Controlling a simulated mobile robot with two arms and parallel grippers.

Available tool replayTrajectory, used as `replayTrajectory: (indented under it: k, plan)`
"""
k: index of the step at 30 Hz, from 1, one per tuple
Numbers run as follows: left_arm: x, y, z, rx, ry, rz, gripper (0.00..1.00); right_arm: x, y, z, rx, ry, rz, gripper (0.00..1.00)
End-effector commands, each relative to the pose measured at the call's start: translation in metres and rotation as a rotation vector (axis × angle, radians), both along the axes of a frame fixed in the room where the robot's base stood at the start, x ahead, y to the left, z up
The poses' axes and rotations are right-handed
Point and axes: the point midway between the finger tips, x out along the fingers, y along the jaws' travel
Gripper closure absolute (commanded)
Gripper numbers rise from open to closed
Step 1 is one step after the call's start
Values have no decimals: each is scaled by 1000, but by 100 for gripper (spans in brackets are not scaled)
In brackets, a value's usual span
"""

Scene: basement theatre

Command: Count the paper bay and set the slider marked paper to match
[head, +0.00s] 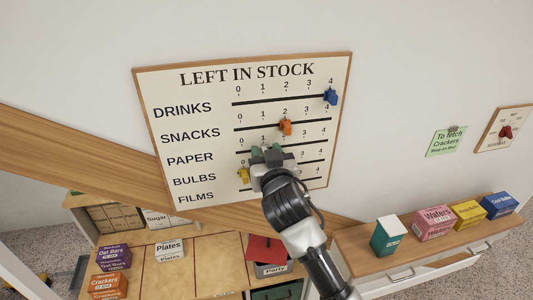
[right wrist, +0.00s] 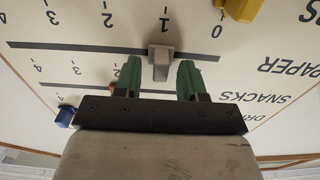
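The stock board (head: 165,90) hangs on the wall with rows marked DRINKS, SNACKS, PAPER, BULBS and FILMS. In the right wrist view, which is upside down, the grey paper slider (right wrist: 161,62) sits on its track at about the 1. My right gripper (head: 268,152) is at the paper row and covers the slider in the head view. Its green fingers (right wrist: 159,78) are open on either side of the grey knob, with narrow gaps visible. My left gripper is not in view. I cannot make out a paper bay in these frames.
The blue slider (head: 331,97) is at 4, the orange one (head: 285,127) at 2, the yellow one (head: 244,175) at 0. Below are Plates boxes (head: 170,249) and a red-topped Party box (head: 266,253).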

Motion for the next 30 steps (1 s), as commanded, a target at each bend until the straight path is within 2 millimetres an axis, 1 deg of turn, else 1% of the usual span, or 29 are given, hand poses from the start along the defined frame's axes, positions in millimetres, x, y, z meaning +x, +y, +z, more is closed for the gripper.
replayTrajectory:
  k: [5,8,11,18,21,25,30]
  plan:
    - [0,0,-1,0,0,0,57,-2,-1,0,0,-1,0,60]
    - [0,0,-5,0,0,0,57,-10,-3,-2,1,-1,0,60]
    - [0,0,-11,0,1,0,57,-25,-8,-3,3,-1,1,60]
    - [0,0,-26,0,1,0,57,-71,-22,-4,3,-1,1,60]
    - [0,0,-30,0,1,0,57,-86,-27,-3,1,-1,1,60]
    - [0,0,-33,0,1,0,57,-98,-31,-1,0,-1,1,60]
    - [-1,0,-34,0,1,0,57,-103,-33,0,-1,1,0,60]
